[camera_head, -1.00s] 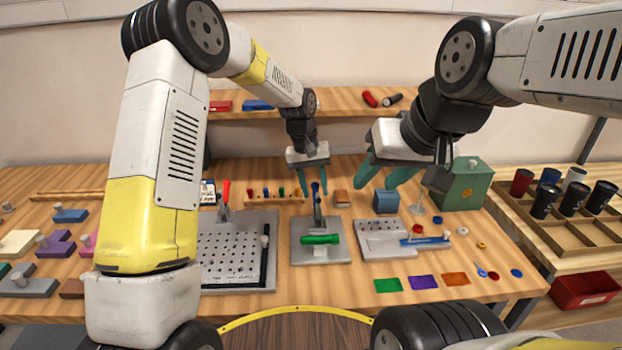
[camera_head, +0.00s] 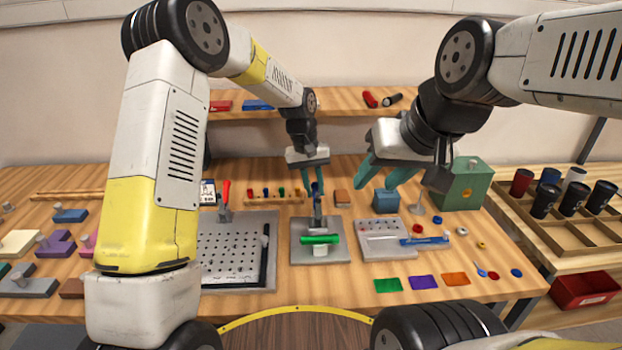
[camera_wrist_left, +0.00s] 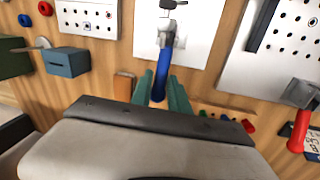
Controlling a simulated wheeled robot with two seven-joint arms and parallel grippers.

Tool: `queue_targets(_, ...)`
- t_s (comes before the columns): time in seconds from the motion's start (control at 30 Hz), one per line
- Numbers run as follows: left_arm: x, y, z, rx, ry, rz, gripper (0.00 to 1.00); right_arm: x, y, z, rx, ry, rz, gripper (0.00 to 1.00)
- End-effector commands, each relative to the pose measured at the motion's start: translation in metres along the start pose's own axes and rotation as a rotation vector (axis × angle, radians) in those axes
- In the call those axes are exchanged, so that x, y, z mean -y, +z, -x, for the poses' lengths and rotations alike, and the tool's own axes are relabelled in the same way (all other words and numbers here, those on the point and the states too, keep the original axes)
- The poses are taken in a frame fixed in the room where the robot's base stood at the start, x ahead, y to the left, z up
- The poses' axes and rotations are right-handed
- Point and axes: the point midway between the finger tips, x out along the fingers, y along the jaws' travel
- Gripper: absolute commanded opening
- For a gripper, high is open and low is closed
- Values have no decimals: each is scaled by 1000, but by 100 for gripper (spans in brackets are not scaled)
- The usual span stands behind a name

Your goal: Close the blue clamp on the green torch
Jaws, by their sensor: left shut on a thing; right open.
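The green torch (camera_head: 320,239) lies crosswise on a grey plate (camera_head: 336,256) in the middle of the table. The blue clamp (camera_head: 317,189) has its handle standing up behind the torch on the same plate. In the left wrist view the blue clamp handle (camera_wrist_left: 160,78) runs down between my gripper's fingers. My left gripper (camera_head: 313,180) is shut on the blue clamp handle; it also shows in the left wrist view (camera_wrist_left: 163,92). The torch is not clearly visible in that view. My right gripper (camera_head: 385,178) is open and empty, above the table by a blue block.
A perforated plate with a red-handled clamp (camera_head: 224,195) stands left of the torch's plate. A smaller holed plate (camera_head: 375,227) lies to the right, with a blue block (camera_head: 386,201) and green box (camera_head: 466,186) behind. Coloured cards (camera_head: 423,282) lie in front.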

Motion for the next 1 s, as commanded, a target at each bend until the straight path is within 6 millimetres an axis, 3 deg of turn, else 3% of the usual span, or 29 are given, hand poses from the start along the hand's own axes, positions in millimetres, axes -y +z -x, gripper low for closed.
queue_targets(1.0,0,1,3,-31,-3,-6,0,0,0,0,0,0,0,42)
